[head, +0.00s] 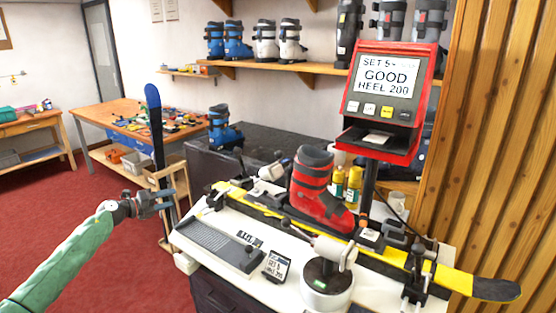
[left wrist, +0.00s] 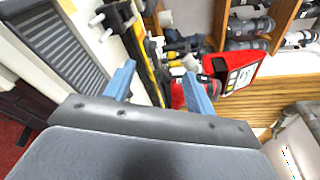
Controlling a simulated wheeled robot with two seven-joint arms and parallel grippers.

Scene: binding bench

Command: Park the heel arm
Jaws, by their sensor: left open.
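A red ski boot (head: 318,190) stands upright on a yellow and black ski (head: 455,280) clamped along the bench. In front of the boot, a pale arm (head: 332,250) sits on a round white and black base (head: 326,287). Another pale device (head: 270,174) is behind the boot's left side. I cannot tell for sure which is the heel arm. My left gripper (head: 166,199) is open and empty, left of the bench and apart from these. Its two blue-grey fingers (left wrist: 160,78) show in the left wrist view with nothing between them. My right gripper is not in view.
A red tester (head: 387,100) reads "GOOD HEEL 200". A grey ribbed plate (head: 215,243) and a small display (head: 276,265) lie at the bench front (head: 185,236). A blue-tipped upright ski (head: 155,135) is close behind my left gripper. Red carpet is open at left.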

